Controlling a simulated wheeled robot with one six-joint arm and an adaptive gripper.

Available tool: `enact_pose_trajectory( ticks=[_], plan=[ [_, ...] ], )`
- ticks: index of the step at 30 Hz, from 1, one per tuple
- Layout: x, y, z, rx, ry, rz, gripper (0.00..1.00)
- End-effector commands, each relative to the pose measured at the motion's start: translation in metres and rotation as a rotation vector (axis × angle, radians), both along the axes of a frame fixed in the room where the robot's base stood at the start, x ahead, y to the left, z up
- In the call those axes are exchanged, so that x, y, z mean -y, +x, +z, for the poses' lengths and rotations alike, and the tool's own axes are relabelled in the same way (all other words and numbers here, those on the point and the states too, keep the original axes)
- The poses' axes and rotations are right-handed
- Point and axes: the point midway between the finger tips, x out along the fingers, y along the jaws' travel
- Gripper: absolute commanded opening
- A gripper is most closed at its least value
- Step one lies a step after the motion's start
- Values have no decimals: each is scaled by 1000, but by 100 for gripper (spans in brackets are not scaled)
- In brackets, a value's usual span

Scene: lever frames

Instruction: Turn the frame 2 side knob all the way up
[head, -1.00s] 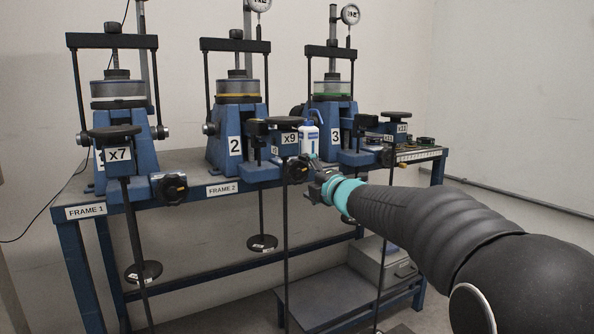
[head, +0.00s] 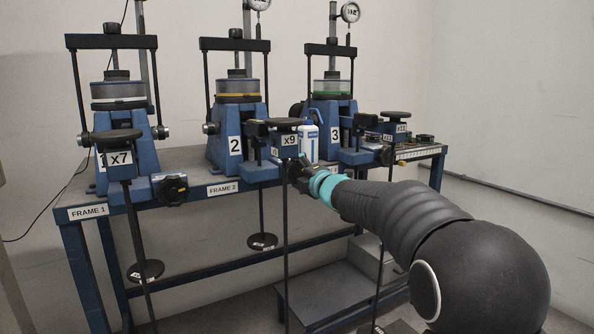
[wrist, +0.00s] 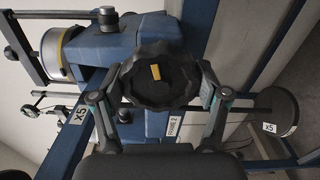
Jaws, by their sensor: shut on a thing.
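The frame 2 side knob (wrist: 150,92) is a black, lobed knob with a yellow mark near its upper middle in the wrist view. It sits on the front of the blue body of frame 2 (head: 228,138). My gripper (wrist: 158,97) has one finger on each side of the knob and is shut on it. In the head view my gripper (head: 304,178) is at the front below the x9 label, and it mostly hides the knob there.
A similar black knob (head: 172,191) is on frame 1. A white bottle (head: 309,141) stands just behind my gripper. Hanging rods with round weights (head: 262,241) drop below the bench edge. A grey platform (head: 325,300) stands beneath the bench.

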Motion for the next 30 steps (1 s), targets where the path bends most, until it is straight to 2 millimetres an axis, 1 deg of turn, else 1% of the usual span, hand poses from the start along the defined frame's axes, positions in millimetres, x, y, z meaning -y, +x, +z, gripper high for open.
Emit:
enact_pose_trajectory(
  ticks=[1,2,3,4,5,16,30],
  plan=[
    [-1,0,5,-15,22,1,12],
    [-1,0,5,-25,36,1,12],
    [-1,0,1,-21,33,1,84],
    [-1,0,1,-21,32,1,92],
    [-1,0,1,-20,31,1,94],
    [3,-2,0,-19,30,-2,94],
    [29,-41,0,-19,30,-2,94]
  ],
)
